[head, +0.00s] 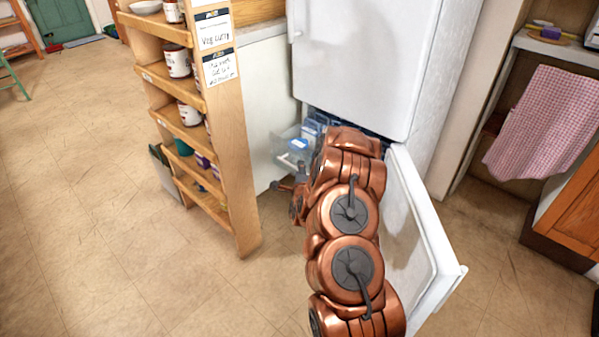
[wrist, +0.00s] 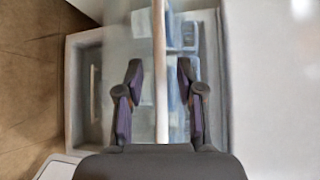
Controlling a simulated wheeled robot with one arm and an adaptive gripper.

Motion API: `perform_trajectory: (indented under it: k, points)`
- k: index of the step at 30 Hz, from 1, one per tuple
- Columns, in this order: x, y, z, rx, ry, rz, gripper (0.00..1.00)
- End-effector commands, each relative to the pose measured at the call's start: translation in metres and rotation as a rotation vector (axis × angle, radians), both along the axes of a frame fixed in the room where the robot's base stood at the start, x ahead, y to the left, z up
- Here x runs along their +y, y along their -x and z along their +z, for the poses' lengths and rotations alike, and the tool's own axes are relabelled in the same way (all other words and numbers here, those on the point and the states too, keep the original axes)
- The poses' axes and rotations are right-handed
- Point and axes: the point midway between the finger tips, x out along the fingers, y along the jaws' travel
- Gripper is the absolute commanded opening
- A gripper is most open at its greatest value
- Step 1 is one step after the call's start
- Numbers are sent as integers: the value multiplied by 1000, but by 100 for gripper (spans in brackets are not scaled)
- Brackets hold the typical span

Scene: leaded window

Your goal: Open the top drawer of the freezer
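The freezer is the lower part of a white fridge-freezer, and its door (head: 425,235) stands open to the right. A clear drawer (head: 289,150) with blue and white packages shows at the freezer opening, left of my arm, and seems to stick out a little. My gripper (wrist: 159,68) is open in the wrist view, with one dark finger on each side of a pale bar (wrist: 160,40), probably the drawer's front rim. Gaps show between the bar and both fingers. Blurred bluish contents (wrist: 182,50) lie to the right of the bar. My arm hides much of the opening in the head view.
The closed upper fridge door (head: 365,65) is above the opening. A wooden shelf unit (head: 240,150) with cans and mugs stands close on the left. A checked cloth (head: 545,125) hangs at the right. The tiled floor at the left front is clear.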

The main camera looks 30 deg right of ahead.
Motion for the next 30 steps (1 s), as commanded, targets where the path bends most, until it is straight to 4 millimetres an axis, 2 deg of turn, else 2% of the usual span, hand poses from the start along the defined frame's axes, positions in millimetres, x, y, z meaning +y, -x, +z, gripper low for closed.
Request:
perform_trajectory:
  k: [8, 24, 30]
  points:
    - [5, 9, 1, 1, -1, 0, 37]
    - [34, 58, 10, 2, -3, 2, 37]
    - [38, 64, 12, 0, 0, 1, 37]
